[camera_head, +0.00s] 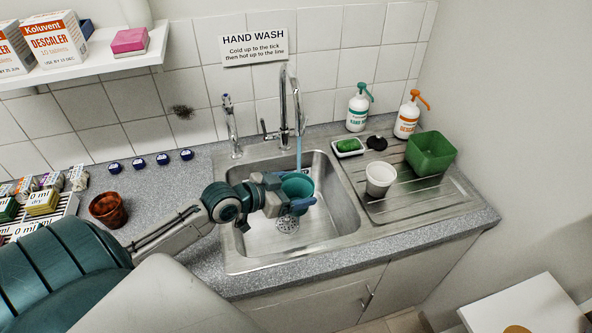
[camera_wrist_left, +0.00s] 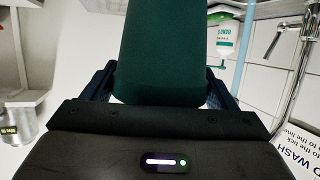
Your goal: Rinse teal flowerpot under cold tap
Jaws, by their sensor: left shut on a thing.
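The teal flowerpot (camera_head: 297,186) is over the sink basin (camera_head: 345,209), upright as far as I can tell, above the drain. My left gripper (camera_head: 287,194) is shut on the teal flowerpot, with a finger on each side of it. In the left wrist view the flowerpot (camera_wrist_left: 163,50) fills the space between the fingers. The curved mixer tap (camera_head: 284,97) stands behind the basin, and a bluish stream of water (camera_head: 298,152) runs from its spout down to the pot. Inside the pot is not clear. My right gripper is not in view.
A smaller tap (camera_head: 231,127) stands left of the mixer. A white pot (camera_head: 380,178) and a green square container (camera_head: 430,153) stand on the drainer. A brown pot (camera_head: 108,210) sits on the counter at left. Pump bottles (camera_head: 357,108) stand at the back right.

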